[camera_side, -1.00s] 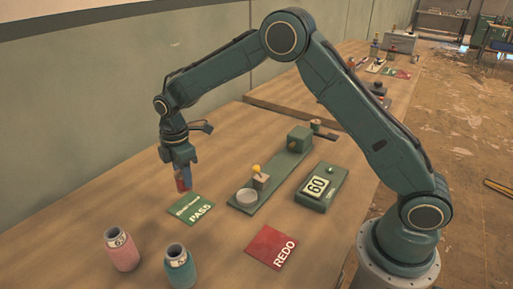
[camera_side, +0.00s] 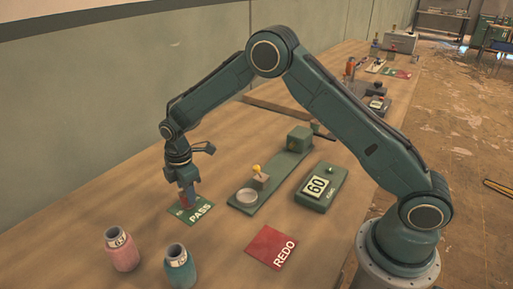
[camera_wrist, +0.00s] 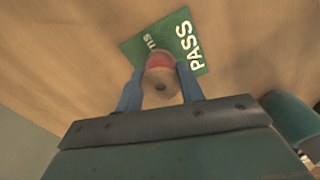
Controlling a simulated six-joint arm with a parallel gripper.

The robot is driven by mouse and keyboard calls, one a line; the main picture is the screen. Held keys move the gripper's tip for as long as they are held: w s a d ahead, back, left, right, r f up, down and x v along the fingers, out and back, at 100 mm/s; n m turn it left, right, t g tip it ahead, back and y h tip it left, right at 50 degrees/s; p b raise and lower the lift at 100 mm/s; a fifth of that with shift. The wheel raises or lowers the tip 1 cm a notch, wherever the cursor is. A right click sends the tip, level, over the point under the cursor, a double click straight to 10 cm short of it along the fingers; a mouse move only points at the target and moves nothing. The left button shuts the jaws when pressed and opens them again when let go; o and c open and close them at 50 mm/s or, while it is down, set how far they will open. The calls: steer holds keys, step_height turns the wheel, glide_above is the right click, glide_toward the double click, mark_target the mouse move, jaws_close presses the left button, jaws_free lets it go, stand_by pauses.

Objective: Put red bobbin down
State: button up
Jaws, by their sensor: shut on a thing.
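The red bobbin (camera_wrist: 160,62) is between the blue fingers of my gripper (camera_wrist: 162,92), with its pale end and centre hole facing the wrist camera. My gripper is shut on it. In the side view my gripper (camera_side: 187,199) points down over the green PASS card (camera_side: 203,213), and a small red part of the bobbin shows at the fingertips. The bobbin is low over the card or touching it; I cannot tell which. The PASS card also shows in the wrist view (camera_wrist: 203,60), partly covered by the bobbin.
A red REDO card (camera_side: 272,248) lies front centre.

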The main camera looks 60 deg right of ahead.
steer(key=shift+f, duration=0.1)
steer(key=o, duration=1.1)
steer(key=shift+c, duration=0.2)
step_height(320, 180, up, 12)
steer(key=shift+r, duration=0.25)
stand_by(0.4)
